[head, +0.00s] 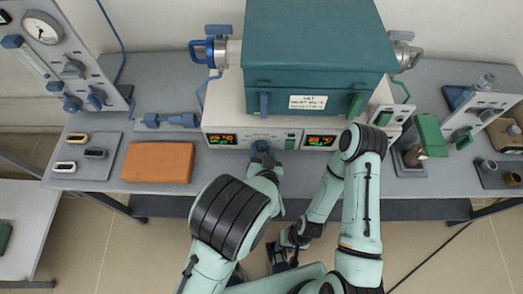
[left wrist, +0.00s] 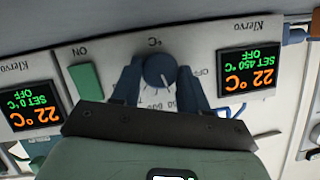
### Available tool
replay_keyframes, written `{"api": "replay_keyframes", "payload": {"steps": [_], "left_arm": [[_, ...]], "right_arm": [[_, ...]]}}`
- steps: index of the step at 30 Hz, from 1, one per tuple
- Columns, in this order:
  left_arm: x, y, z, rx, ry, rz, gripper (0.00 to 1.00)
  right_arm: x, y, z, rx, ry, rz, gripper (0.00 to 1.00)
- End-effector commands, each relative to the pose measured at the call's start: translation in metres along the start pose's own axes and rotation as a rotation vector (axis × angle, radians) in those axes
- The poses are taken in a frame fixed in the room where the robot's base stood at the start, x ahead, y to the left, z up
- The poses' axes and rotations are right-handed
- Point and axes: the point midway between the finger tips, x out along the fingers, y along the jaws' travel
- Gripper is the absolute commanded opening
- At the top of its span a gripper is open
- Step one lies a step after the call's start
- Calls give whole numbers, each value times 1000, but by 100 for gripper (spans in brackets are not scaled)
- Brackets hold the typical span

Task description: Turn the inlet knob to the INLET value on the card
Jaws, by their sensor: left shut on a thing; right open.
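My left gripper (head: 262,151) is at the middle of the furnace's front panel. In the left wrist view its two blue fingers (left wrist: 160,88) are shut on a round blue temperature knob (left wrist: 158,70), one on each side. A white card (head: 308,102) is on the teal furnace (head: 315,40); its text is too small to read. The gas panel (head: 50,60) at the far left has a gauge (head: 42,28) and several blue-grey knobs; I cannot tell which is the inlet knob. My right gripper (head: 283,252) is open and low, in front of the bench.
Upside-down displays in the left wrist view read 22 °C, SET 450 °C, OFF (left wrist: 247,74) and 22 °C, SET 0 °C, OFF (left wrist: 33,105). A green switch (left wrist: 86,81) is beside the knob. An orange block (head: 157,162) and a small-parts tray (head: 112,150) are left on the bench.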

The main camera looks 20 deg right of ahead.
Motion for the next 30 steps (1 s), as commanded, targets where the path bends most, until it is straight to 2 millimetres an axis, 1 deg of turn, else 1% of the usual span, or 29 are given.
{"api": "replay_keyframes", "payload": {"steps": [10, 11, 12, 13, 23, 26, 29, 30], "left_arm": [[1, -1, -2, 0, 5, -4, 13], [1, -1, -2, 0, 5, -4, 50], [1, -1, -2, 0, 5, -3, 63], [1, -1, -2, 0, 5, -3, 69], [-2, 0, -1, 0, 2, -1, 69], [-11, 1, -1, 0, 2, 2, 69], [-29, 1, -1, 0, 3, 3, 69], [-38, 1, -1, 1, 3, 4, 69]], "right_arm": [[0, 0, 0, 0, 0, 0, 43], [0, 0, 0, 0, 0, 0, 43], [0, 0, 0, 0, 0, 0, 43], [0, 0, 0, 0, 0, 0, 43], [0, 0, 0, 0, 0, 0, 43], [0, 0, 0, 0, 0, 0, 43], [1, 0, 0, 0, 0, 0, 43], [1, 0, 0, 0, 0, 0, 43]]}}
